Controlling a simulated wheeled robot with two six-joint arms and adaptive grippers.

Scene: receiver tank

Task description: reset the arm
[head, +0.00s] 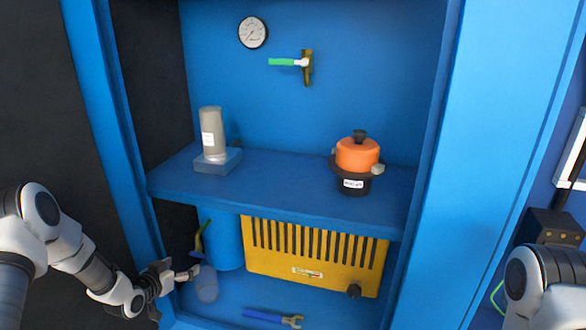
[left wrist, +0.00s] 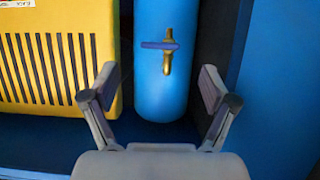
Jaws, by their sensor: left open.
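My left gripper (head: 188,272) is at the lower left of the cabinet, in front of the lower compartment. It is open, and no object shows between its fingers in the left wrist view (left wrist: 160,85). Beyond the fingers there stands a blue tank (left wrist: 160,75) with a brass valve (left wrist: 168,62) that has a blue-purple handle. In the head view the blue tank (head: 227,240) is partly hidden by the shelf above. My right arm shows at the lower right of the head view, but its gripper is out of frame.
The yellow slotted box (head: 315,258) is right of the tank. A grey-blue cylinder (head: 207,284) is close to my left gripper. A blue-handled wrench (head: 270,317) lies on the cabinet floor. The shelf (head: 275,190) bears a grey bottle (head: 211,130) and an orange-topped regulator (head: 357,155).

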